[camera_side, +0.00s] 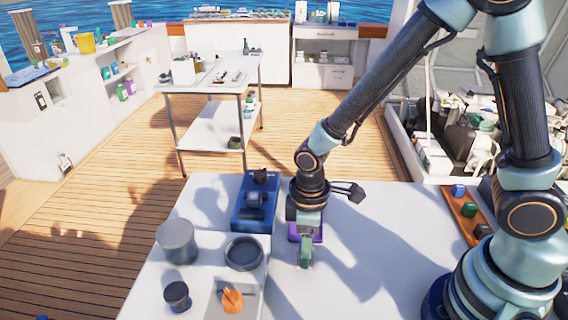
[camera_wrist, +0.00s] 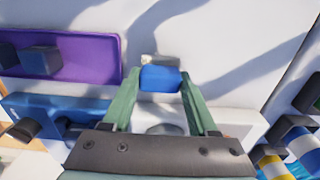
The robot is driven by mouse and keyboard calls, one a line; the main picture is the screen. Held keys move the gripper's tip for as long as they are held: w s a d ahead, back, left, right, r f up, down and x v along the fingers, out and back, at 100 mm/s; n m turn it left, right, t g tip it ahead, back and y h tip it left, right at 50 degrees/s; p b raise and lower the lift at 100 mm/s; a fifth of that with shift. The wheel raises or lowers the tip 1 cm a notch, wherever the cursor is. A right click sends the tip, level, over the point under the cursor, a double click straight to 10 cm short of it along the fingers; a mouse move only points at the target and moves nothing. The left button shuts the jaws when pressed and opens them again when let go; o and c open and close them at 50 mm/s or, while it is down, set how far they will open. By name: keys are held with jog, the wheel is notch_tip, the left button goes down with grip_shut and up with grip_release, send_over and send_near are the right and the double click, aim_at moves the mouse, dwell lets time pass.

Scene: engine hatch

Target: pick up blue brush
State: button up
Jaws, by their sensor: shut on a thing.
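The blue brush (camera_wrist: 160,79) shows in the wrist view as a blue block with a small pale part at its far end. It sits between the green fingers of my gripper (camera_wrist: 160,82), which are shut on it. In the side view my gripper (camera_side: 305,262) points down at the white table, just in front of a purple tray. The brush is not clearly visible there, hidden by the fingers. I cannot tell whether it still touches the table.
A purple tray (camera_wrist: 92,58) holding a dark blue block lies close beside the gripper. A blue tray (camera_side: 242,218) with dark parts, a grey pot (camera_side: 177,242), a dark round dish (camera_side: 244,254) and an orange item (camera_side: 232,301) stand left. An orange tray (camera_side: 461,220) lies right.

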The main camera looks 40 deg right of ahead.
notch_tip(320, 180, up, 18)
dwell(0.3)
jog(key=shift+r, duration=0.1)
